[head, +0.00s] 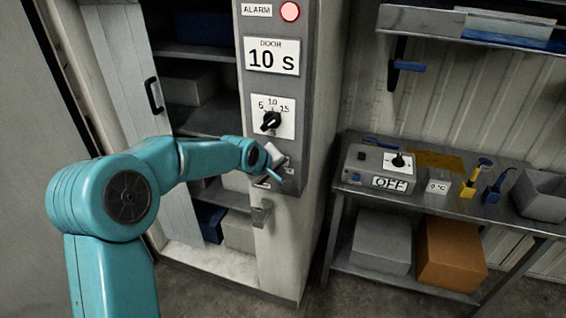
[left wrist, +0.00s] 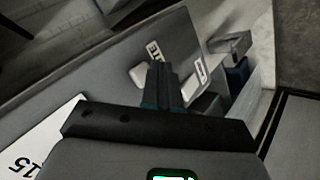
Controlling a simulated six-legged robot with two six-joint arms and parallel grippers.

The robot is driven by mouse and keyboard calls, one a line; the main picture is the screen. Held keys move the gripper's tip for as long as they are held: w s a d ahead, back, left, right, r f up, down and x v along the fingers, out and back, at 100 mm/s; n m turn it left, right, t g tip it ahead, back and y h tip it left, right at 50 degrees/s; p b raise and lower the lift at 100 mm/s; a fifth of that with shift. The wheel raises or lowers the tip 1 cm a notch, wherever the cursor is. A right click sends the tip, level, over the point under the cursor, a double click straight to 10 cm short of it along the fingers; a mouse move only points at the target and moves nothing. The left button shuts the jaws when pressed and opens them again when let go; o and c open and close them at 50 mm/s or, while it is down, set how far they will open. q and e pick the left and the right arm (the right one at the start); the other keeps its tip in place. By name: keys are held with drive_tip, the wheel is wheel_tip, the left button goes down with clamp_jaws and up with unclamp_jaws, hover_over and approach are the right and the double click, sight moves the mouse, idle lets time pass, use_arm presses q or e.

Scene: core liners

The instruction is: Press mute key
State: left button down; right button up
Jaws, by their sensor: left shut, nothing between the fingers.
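My left gripper (head: 276,175) is shut and empty, with its tips at the lower part of the grey control panel on the cabinet's front post. I cannot tell whether the tips touch the key. My right gripper is not in view.
Above are a "DOOR 10 s" display (head: 271,56) and a black dial (head: 271,121). A door latch (head: 261,213) sits below the panel. The cabinet door (head: 128,75) stands open at left. A metal bench (head: 470,213) with a switch box (head: 375,172) stands at right.

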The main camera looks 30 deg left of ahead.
use_arm(q)
drive_tip(key=shift+w, duration=0.25)
drive_tip(key=shift+w+a, duration=0.1)
drive_tip(key=shift+w, duration=0.1)
idle(0.5)
drive_tip(key=shift+w+a, duration=0.15)
drive_tip(key=shift+w, duration=0.4)
idle(0.4)
drive_tip(key=shift+s, duration=0.1)
drive_tip(key=shift+s+d+b, duration=0.25)
drive_tip(key=shift+s+b, duration=0.45)
drive_tip(key=shift+s, duration=0.15)
